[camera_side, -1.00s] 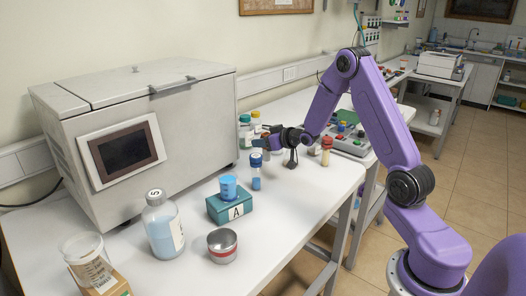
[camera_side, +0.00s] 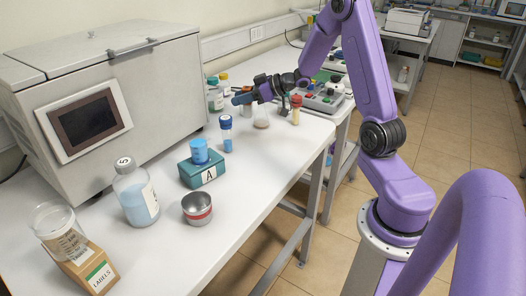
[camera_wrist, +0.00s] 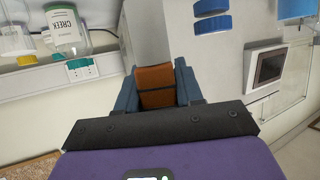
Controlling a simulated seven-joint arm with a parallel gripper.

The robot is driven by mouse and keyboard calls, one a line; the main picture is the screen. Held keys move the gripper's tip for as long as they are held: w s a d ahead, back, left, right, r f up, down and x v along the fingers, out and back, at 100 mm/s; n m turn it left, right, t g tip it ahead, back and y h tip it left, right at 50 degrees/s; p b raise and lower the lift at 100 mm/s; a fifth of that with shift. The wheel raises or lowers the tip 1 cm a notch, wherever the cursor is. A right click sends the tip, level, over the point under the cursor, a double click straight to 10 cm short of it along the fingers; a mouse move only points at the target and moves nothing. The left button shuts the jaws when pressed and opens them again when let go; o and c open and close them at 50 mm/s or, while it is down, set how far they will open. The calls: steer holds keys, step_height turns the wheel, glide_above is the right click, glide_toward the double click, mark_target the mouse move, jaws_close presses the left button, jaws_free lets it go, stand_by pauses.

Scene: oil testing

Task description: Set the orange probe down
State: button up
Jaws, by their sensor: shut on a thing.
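The orange probe (camera_wrist: 157,85) shows as a brown-orange block between the two blue fingers of my gripper (camera_wrist: 157,76) in the wrist view. A dark band crosses it, and its far end cannot be made out. In the side view my gripper (camera_side: 243,98) points left, above the white table and near the blue-capped vial (camera_side: 226,134).
The white table (camera_side: 262,172) has bare room at its front right. A small flask (camera_side: 261,119) and a red-topped vial (camera_side: 296,110) stand near my gripper. Jars (camera_side: 214,98) stand behind it. A teal block (camera_side: 204,173) marked A, a metal tin (camera_side: 197,208) and a bottle (camera_side: 136,195) stand nearer.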

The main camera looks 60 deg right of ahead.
steer(key=s+a+f+n+g+y, duration=0.1)
steer(key=s+a+n+g+y, duration=0.2)
steer(key=s, duration=0.5)
steer(key=shift+n+y, duration=0.5)
steer(key=shift+f, duration=4.05)
steer(key=shift+f, duration=0.1)
steer(key=o, duration=1.1)
steer(key=v, duration=1.2)
steer(key=shift+s, duration=0.2)
